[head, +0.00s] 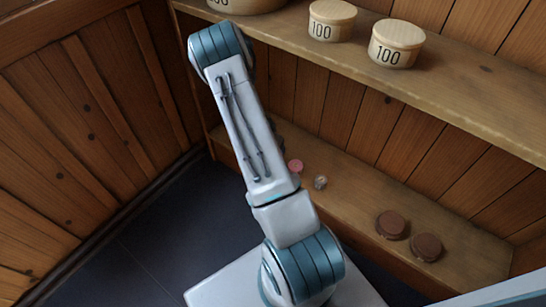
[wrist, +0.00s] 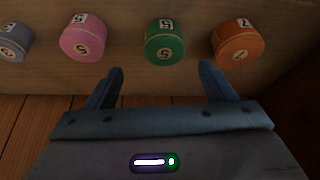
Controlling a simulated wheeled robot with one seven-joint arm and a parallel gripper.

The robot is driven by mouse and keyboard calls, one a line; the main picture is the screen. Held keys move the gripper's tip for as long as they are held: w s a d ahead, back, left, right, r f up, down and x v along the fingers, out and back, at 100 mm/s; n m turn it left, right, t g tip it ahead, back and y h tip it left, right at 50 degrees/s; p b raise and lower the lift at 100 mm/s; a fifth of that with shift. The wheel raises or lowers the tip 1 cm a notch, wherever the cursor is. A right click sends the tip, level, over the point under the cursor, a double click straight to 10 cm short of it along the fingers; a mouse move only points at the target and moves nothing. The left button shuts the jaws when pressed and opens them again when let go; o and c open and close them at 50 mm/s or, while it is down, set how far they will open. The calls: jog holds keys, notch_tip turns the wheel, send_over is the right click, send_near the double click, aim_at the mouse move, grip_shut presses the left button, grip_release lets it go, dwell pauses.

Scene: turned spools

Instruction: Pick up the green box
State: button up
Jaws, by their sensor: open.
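The green box (wrist: 165,40) is a small round tub with a pale label on top and a pale disc on its side. It stands in the upper middle of the wrist view. My gripper (wrist: 161,70) is open and empty, its two blue fingers pointing toward the green box. The box lies just beyond the fingertips, roughly centred between them. I see no contact. In the head view neither the green box nor my gripper can be seen; my arm covers part of the shelves.
In the wrist view, an orange box (wrist: 238,41) stands right of the green one, a pink box (wrist: 84,38) left, and a blue-grey box (wrist: 14,41) farther left. In the head view, two brown boxes (head: 391,224) (head: 426,247) sit on the lower shelf (head: 350,200); wooden tubs (head: 397,43) stand above.

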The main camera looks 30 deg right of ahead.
jog(key=x, duration=0.3)
jog(key=shift+b, duration=0.3)
jog(key=b+x, duration=0.1)
jog(key=x, duration=0.1)
jog(key=b+x, duration=0.2)
jog(key=x, duration=0.1)
jog(key=shift+w+a+f, duration=0.15)
jog(key=shift+w+a, duration=0.05)
jog(key=c, duration=1.1)
